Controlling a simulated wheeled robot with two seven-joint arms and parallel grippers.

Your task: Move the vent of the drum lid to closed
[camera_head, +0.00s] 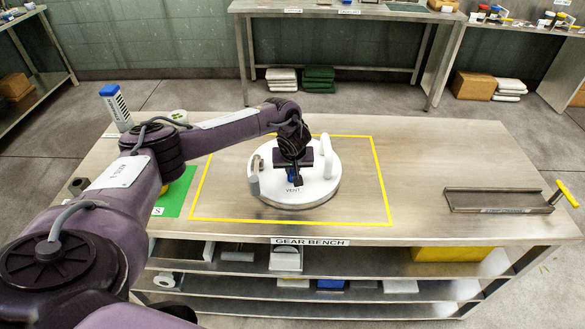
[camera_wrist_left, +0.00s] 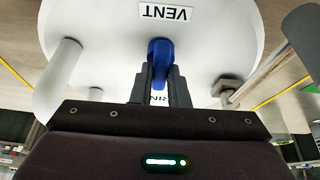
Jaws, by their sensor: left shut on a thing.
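The drum lid (camera_head: 318,188) is a white round disc lying on the bench inside a yellow taped square. My left gripper (camera_wrist_left: 157,80) is shut on the blue vent lever from above. The gripper hides part of a second label on the lid. My right gripper is not in view.
A shallow metal tray (camera_head: 495,200) with a yellow handle lies at the bench's right. A green mat (camera_head: 178,190) and a blue-capped bottle (camera_head: 115,104) are at the left. The bench between lid and tray is clear.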

